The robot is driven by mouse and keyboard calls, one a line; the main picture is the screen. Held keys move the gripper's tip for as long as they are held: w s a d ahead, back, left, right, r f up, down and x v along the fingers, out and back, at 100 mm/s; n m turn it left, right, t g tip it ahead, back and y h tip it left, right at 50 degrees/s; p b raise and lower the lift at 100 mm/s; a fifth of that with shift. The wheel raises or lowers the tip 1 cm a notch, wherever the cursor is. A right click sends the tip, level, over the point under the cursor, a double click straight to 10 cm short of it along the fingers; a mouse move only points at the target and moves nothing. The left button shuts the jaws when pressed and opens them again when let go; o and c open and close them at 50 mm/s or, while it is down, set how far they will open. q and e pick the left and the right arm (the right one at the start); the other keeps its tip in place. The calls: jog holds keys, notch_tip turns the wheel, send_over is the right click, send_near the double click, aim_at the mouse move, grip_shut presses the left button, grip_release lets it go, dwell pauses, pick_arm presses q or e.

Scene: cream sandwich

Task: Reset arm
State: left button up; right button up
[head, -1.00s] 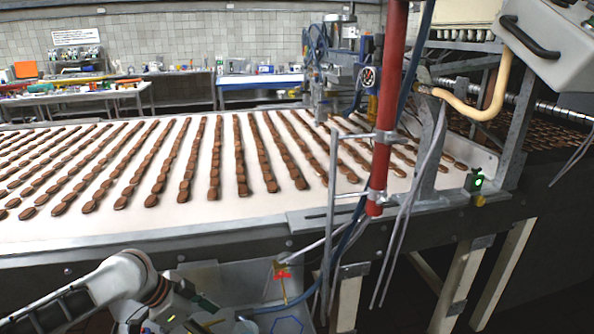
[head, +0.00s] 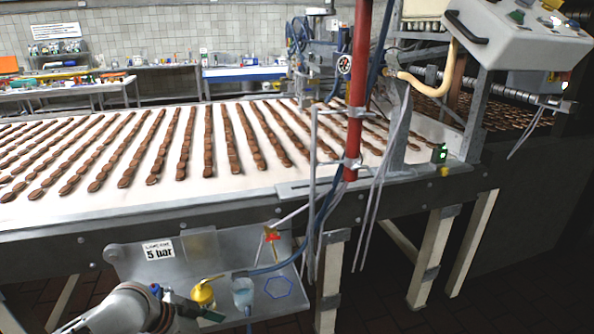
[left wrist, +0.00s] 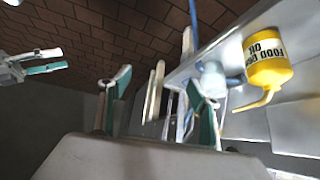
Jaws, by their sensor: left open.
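My left arm comes in at the bottom left of the head view, with its gripper (head: 203,313) low in front of the shelf and partly cut off. In the left wrist view, its two green-lined fingers (left wrist: 158,100) stand wide apart with nothing between them. A second gripper, my right one (left wrist: 50,60), shows at the left edge of the left wrist view. Its two fingertips are apart and nothing is visible between them. The right gripper is outside the head view.
The bottle also shows in the left wrist view (left wrist: 268,68). Above is the conveyor (head: 60,215) with rows of brown biscuits. A red pipe (head: 360,90) stands to the right.

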pick_arm(q)
jog(key=s+d+f+n+t, duration=0.2)
jog(key=s+d+f, duration=0.1)
jog(key=d+f, duration=0.15)
jog(key=s+a+f+n+t+y, duration=0.2)
jog(key=s+a+f, duration=0.1)
jog(key=s, duration=0.4)
jog(key=s+a+f+n+t+y, duration=0.1)
jog(key=s+a+f+n+t, duration=0.1)
jog(key=s+f, duration=0.3)
jog(key=s+a+n, duration=0.1)
jog(key=s, duration=0.2)
jog(key=shift+s+a+f+t+y, duration=0.2)
jog(key=shift+s+a+t+y, duration=0.1)
jog(key=shift+a+y, duration=0.1)
